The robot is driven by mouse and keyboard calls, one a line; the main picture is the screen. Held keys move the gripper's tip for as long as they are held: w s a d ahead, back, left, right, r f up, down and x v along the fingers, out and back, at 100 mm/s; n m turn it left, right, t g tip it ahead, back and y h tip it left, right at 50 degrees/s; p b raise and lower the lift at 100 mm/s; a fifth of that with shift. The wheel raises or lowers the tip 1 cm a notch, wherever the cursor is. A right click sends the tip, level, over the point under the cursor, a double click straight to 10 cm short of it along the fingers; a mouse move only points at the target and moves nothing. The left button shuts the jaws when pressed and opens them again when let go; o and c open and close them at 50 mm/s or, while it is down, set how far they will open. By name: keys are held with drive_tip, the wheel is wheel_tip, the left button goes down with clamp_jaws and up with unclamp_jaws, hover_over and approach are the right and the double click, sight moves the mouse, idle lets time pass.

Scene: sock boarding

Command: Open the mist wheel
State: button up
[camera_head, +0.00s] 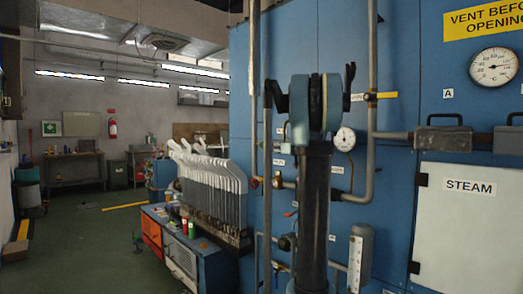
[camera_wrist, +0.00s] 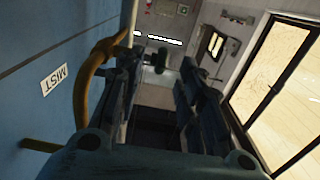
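The MIST label (camera_wrist: 54,79) is on the blue panel at the left of the wrist view. A curved orange-brown rim or pipe (camera_wrist: 84,90) runs beside it, close to the left finger; I cannot tell whether it is the mist wheel. My gripper (camera_wrist: 163,62) is open, with a clear gap between its two dark fingers and nothing between them. In the head view my gripper (camera_head: 312,85) is raised in front of the blue panel, its fingers spread. My arm hides part of the panel there, and I cannot make out the mist wheel.
A yellow handle (camera_head: 386,95) and a pressure gauge (camera_head: 345,139) are just right of my gripper. Vertical pipes (camera_head: 371,60) stand close by. The STEAM door (camera_head: 470,225) is at right. White sock forms (camera_head: 212,178) stand at left, beyond which the floor (camera_head: 85,235) is open.

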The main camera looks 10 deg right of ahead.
sight(262, 146)
drive_tip(key=x, duration=0.7)
clamp_jaws()
